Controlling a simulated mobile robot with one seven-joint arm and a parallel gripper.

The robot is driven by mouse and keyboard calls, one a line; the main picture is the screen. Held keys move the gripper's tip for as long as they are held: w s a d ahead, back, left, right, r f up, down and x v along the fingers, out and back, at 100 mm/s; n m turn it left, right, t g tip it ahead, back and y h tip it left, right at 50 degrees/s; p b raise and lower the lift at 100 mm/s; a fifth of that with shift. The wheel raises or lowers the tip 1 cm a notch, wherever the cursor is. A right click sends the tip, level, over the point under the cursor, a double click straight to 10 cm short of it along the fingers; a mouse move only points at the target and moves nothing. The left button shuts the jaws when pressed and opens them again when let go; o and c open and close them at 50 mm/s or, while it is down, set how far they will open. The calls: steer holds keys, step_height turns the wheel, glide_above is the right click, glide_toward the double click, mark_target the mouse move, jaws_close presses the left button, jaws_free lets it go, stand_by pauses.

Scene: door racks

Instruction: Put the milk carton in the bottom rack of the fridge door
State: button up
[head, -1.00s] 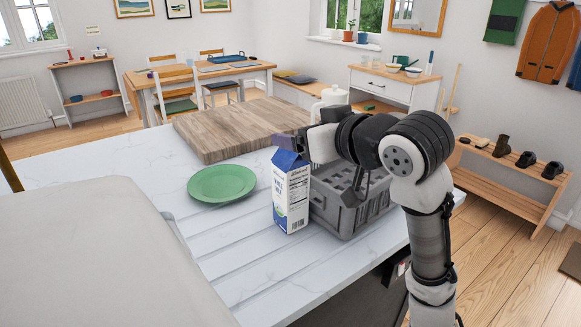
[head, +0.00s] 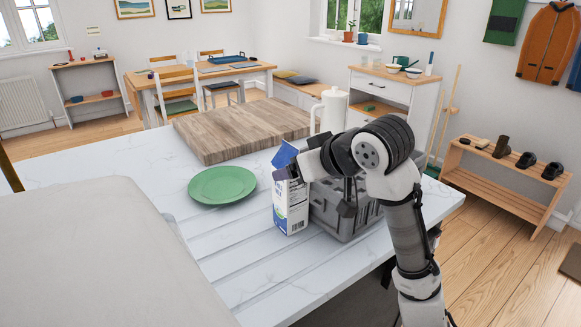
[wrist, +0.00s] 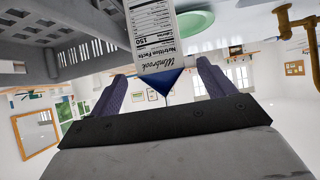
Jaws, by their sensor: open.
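The milk carton (head: 290,207), white with a blue top, stands upright on the white counter beside a grey crate. In the wrist view its printed side (wrist: 160,35) and blue peaked top point toward my palm, between the two fingers. My gripper (head: 288,160) is open at the carton's top; its purple-blue fingers (wrist: 160,80) lie on either side of the peak. Contact with the carton cannot be told. My wrist hides part of the carton top in the head view. No fridge door rack can be made out.
The grey crate (head: 335,222) stands close right of the carton. A green plate (head: 222,185) lies to the left, a wooden board (head: 240,130) behind, and a white jug (head: 334,108) at the back. A large pale grey surface (head: 80,255) fills the left foreground. Front counter is clear.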

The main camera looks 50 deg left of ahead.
steer(key=x, duration=0.2)
steer(key=p+x, duration=0.1)
steer(key=x, duration=0.1)
steer(key=shift+s+a+r, duration=0.1)
steer(key=shift+a+r, duration=0.05)
steer(key=shift+r, duration=0.15)
steer(key=shift+a+f, duration=0.3)
steer(key=shift+a, duration=0.05)
steer(key=shift+r, duration=0.1)
jaws_close()
